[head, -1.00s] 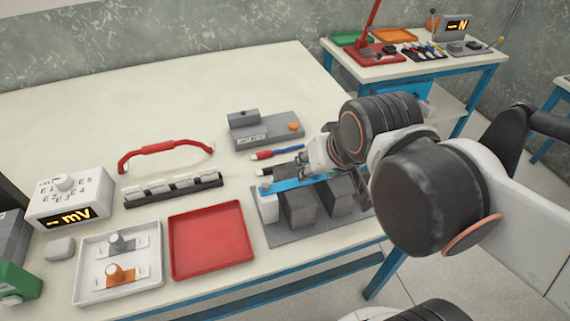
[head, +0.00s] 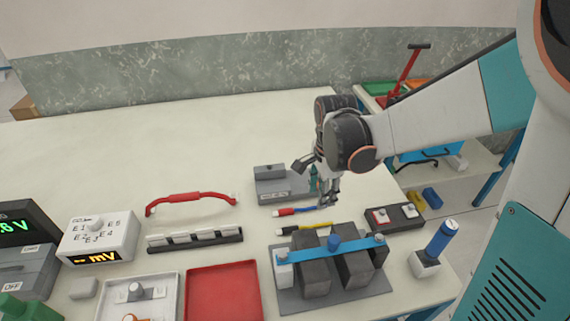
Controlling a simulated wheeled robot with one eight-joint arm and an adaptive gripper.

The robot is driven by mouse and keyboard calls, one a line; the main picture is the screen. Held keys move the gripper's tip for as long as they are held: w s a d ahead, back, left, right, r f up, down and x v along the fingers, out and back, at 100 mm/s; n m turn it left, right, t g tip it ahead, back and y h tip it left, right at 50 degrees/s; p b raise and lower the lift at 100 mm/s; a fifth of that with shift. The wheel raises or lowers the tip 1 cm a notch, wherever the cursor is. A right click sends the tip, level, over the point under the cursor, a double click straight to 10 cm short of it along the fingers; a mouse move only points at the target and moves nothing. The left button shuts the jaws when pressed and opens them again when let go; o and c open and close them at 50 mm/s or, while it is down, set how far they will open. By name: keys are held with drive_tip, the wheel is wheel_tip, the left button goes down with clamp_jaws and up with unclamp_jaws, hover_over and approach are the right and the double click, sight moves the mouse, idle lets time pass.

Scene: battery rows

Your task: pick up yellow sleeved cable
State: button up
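A short cable with a yellow sleeve (head: 314,226) and a dark end lies on the table in the head view, just behind the dark blocks. A red and blue cable (head: 299,210) lies parallel behind it. My gripper (head: 315,183) is above the table, behind and above the right end of these cables. Its fingers are spread apart, with one out to the left and one lower right, and nothing shows between them. It appears apart from the yellow sleeved cable.
Dark blocks (head: 312,273) bridged by a blue bar (head: 355,243) stand in front of the cables. A grey device (head: 272,187) is behind, close to my gripper. A two-terminal box (head: 394,218) and a blue cylinder in a holder (head: 438,240) stand right. A red tray (head: 222,297) lies front left.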

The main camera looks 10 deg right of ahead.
drive_tip(key=w+f+m, duration=0.1)
drive_tip(key=b, duration=0.3)
hover_over(318, 224)
drive_tip(key=shift+g, duration=0.3)
wheel_tip(318, 224, down, 9)
drive_tip(key=shift+w+a+f, duration=0.1)
wheel_tip(318, 224, down, 5)
drive_tip(key=b, duration=0.2)
drive_tip(key=shift+b, duration=0.35)
clamp_jaws()
